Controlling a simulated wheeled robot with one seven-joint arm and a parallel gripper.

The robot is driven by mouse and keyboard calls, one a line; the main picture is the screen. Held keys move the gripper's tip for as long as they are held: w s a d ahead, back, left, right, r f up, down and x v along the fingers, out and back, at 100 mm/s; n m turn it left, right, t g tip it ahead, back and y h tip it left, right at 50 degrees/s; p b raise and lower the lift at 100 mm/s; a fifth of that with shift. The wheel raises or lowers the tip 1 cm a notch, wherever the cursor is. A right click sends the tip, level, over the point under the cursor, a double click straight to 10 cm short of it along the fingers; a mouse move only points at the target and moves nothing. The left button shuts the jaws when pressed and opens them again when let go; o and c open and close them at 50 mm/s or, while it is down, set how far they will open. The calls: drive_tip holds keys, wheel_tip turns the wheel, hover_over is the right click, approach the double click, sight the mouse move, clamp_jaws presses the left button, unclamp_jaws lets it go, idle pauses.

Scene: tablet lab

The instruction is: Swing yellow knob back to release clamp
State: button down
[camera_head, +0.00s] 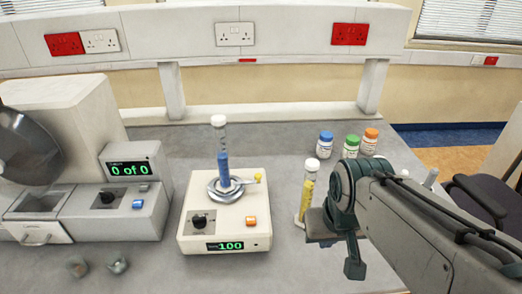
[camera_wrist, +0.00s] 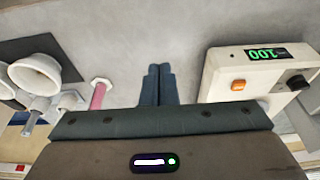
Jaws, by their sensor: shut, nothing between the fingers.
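The yellow knob (camera_head: 257,177) sits at the right end of the clamp lever on top of a cream device (camera_head: 190,236). The metal ring clamp (camera_head: 213,190) surrounds the base of an upright tube (camera_head: 223,165) with blue contents and a white cap. The device's display reads 100. My gripper (camera_head: 354,270) is to the right of the device, apart from the knob, with its fingers pointing down. In the wrist view my gripper (camera_wrist: 158,75) is shut and empty, fingertips together. The device (camera_wrist: 222,75) shows there at the right; the knob does not.
A capped tube with yellow contents (camera_head: 308,188) stands between the device and my arm. Bottles with blue (camera_head: 325,143), green (camera_head: 351,147) and orange lids (camera_head: 370,141) stand behind. A larger machine (camera_head: 150,215) is at left. The wrist view shows a white mortar (camera_wrist: 35,75).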

drive_tip(key=w+a+r+m+g, duration=0.1)
drive_tip(key=w+a+r+m, duration=0.1)
drive_tip(key=w, duration=0.8)
drive_tip(key=w+a+r+m+g+y+p, duration=0.1)
drive_tip(key=w+r+m, duration=0.3)
drive_tip(key=w, duration=0.6)
drive_tip(key=w+a+r+m+g, duration=0.2)
drive_tip(key=w+a+r+m, duration=0.1)
drive_tip(key=w, duration=0.6)
drive_tip(key=shift+w+r+g+y, duration=0.2)
drive_tip(key=shift+w+g+y, duration=0.2)
drive_tip(key=shift+f, duration=0.1)
drive_tip(key=s+a+f, duration=0.1)
drive_tip(key=f, duration=0.2)
drive_tip(key=s+a+f, duration=0.1)
drive_tip(key=f, duration=0.2)
drive_tip(key=s+a+f+p, duration=0.1)
drive_tip(key=s+f, duration=0.1)
drive_tip(key=f, duration=0.2)
drive_tip(key=shift+a, duration=0.4)
drive_tip(key=shift+s+a+f, duration=0.15)
drive_tip(key=shift+s+a, duration=0.05)
drive_tip(key=shift+a, duration=0.05)
